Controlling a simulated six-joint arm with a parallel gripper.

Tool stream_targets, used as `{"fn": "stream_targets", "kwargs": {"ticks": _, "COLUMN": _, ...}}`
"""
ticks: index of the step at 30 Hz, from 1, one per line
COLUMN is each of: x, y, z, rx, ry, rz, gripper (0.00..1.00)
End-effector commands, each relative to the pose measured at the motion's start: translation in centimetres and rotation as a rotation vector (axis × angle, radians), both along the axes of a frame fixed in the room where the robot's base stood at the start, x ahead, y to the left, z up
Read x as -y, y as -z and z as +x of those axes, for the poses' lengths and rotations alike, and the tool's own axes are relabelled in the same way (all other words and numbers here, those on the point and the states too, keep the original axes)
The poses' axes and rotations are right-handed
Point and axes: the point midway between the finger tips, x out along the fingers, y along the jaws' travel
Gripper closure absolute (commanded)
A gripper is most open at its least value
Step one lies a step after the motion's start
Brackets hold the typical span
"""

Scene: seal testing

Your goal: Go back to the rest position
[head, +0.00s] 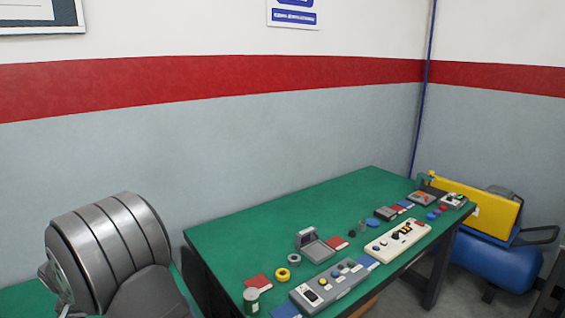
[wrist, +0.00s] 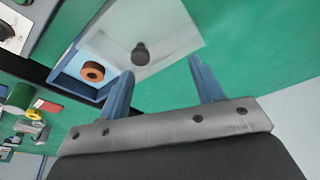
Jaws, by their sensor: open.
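My gripper (wrist: 161,68) shows in the wrist view with its two blue fingers wide apart. Nothing is held between them. Beyond the fingertips is a pale, see-through-looking panel (wrist: 172,32) with a dark round knob (wrist: 140,54) on it. To its left an orange-brown ring (wrist: 92,71) lies in a blue-edged tray (wrist: 62,79). The gap between fingers and panel is hard to judge. My gripper cannot be made out in the head view.
A green table (head: 230,236) holds a grey control box (head: 328,286), a cream control box (head: 398,240), an open grey case (head: 316,248) and a yellow ring (head: 282,274). A yellow machine (head: 480,206) on a blue tank (head: 490,266) stands at right. The table's back is clear.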

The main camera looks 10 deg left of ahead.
Motion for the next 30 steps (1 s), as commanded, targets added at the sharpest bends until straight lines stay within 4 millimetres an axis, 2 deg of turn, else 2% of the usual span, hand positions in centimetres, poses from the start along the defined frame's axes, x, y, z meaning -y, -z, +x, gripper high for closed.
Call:
{"fn": "stream_targets", "kwargs": {"ticks": 6, "x": -3.1, "y": 0.5, "z": -3.4, "rx": 0.004, "ry": -0.001, "rz": 0.003, "gripper": 0.4}}
{"fn": "stream_targets", "kwargs": {"ticks": 15, "x": -6.5, "y": 1.0, "z": -7.8, "rx": 0.012, "ry": 0.001, "rz": 0.007, "gripper": 0.4}}
{"fn": "stream_targets", "kwargs": {"ticks": 21, "x": -6.3, "y": 3.5, "z": -7.5, "rx": 0.011, "ry": 0.005, "rz": 0.005, "gripper": 0.4}}
{"fn": "stream_targets", "kwargs": {"ticks": 30, "x": -6.3, "y": 4.1, "z": -7.5, "rx": 0.012, "ry": 0.005, "rz": 0.006, "gripper": 0.4}}
